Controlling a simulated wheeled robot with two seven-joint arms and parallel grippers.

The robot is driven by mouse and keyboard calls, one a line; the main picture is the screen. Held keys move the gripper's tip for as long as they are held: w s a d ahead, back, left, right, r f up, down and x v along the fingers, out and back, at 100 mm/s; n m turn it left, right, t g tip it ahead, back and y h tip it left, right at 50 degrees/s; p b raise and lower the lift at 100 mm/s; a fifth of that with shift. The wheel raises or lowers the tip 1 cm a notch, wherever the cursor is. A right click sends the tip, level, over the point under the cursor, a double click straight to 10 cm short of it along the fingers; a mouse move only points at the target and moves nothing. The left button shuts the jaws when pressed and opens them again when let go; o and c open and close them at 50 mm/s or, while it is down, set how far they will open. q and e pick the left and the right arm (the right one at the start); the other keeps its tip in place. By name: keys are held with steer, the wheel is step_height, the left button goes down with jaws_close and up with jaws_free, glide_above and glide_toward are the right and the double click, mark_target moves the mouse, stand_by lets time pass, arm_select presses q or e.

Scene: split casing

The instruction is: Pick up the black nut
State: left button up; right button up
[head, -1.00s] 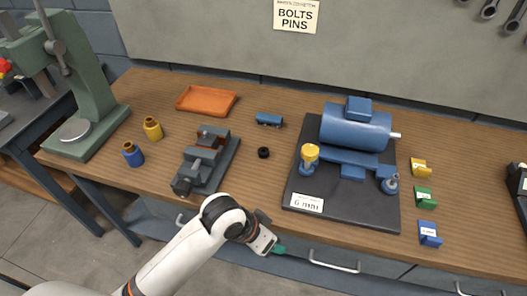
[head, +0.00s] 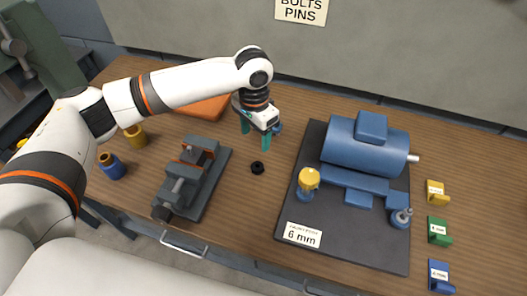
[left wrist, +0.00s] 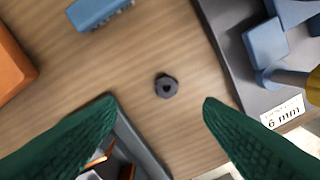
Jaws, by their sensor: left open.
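The black nut (head: 257,168) lies flat on the wooden bench, between the vise and the dark motor plate. It also shows near the middle of the left wrist view (left wrist: 166,86). My left gripper (head: 255,140) is open and empty, with its green fingertips pointing down above the bench, a little behind the nut in the head view. In the left wrist view its two fingers (left wrist: 158,120) stand wide apart at the bottom, and the nut shows beyond the gap between them. My right gripper is not in view.
The grey vise (head: 190,182) stands left of the nut. The motor plate (head: 345,235), with the blue motor (head: 365,150) and a "6 mm" label, lies right. An orange tray (head: 203,108) is partly hidden behind my arm. Bare bench surrounds the nut.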

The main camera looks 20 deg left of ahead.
mark_target(257, 164)
arm_select(q)
steer(key=s+f, duration=0.1)
steer(key=s+f+p, duration=0.1)
steer(key=f, duration=0.1)
steer(key=shift+w+f, duration=0.2)
steer(key=shift+f, duration=0.95)
steer(key=shift+w+f, duration=0.15)
steer(key=shift+f, duration=0.2)
steer(key=shift+d+f+p, duration=0.15)
steer(key=shift+f+p, duration=0.45)
steer(key=shift+f, duration=0.2)
step_height(257, 164, down, 2)
steer(key=shift+d+f, duration=0.1)
steer(key=shift+f, duration=0.15)
steer(key=shift+f+p, duration=0.3)
steer(key=shift+f, duration=0.2)
steer(key=c, duration=1.1)
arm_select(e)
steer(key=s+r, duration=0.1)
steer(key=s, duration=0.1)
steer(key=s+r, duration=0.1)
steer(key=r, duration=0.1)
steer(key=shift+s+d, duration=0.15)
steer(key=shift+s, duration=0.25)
